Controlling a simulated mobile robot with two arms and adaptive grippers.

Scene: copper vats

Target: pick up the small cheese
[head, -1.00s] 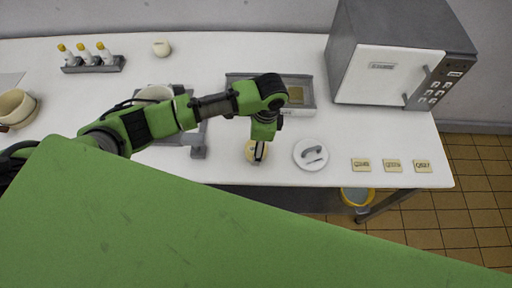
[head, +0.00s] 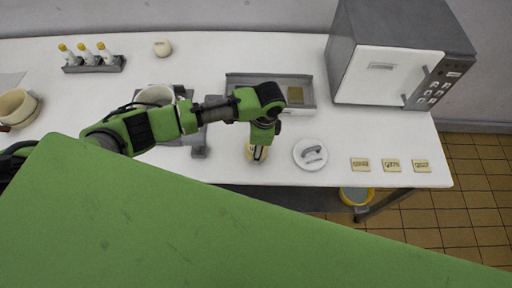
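A small round pale-yellow cheese (head: 249,153) lies near the front edge of the white table, left of a white round lid. My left gripper (head: 257,155) points down right over it and covers part of it. The fingertips are small and overlap the cheese in the picture, so I cannot tell whether they are open or shut, or touch it. My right gripper is not in view.
The white lid with a grey handle (head: 310,154) lies close to the right of the gripper. Behind are a grey tray (head: 240,79) and a white-fronted oven-like box (head: 385,75). Several small labelled tiles (head: 392,165) lie at the right. A yellow-rimmed bucket (head: 356,196) stands below the table.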

